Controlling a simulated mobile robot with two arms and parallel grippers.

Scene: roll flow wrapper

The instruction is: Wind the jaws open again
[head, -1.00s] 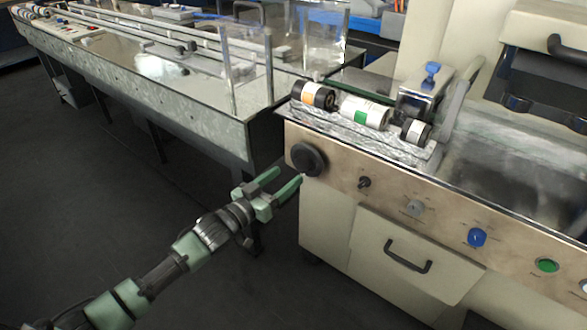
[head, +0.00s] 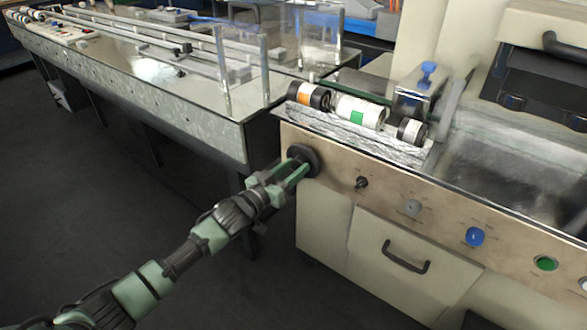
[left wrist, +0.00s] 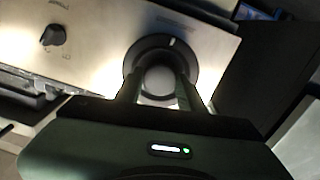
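The black round handwheel (head: 303,157) sits at the left end of the machine's tan front panel. My left gripper (head: 296,168) reaches it from the lower left, its two green fingers spread apart and their tips at the wheel. In the left wrist view the wheel (left wrist: 172,43) faces the camera with a white mark on its rim. There the fingers of my left gripper (left wrist: 160,84) stand on both sides of its pale round centre. I cannot tell whether they press on it. The jaws are not clearly visible. My right gripper is not in view.
A long metal conveyor (head: 190,122) stands at the left.

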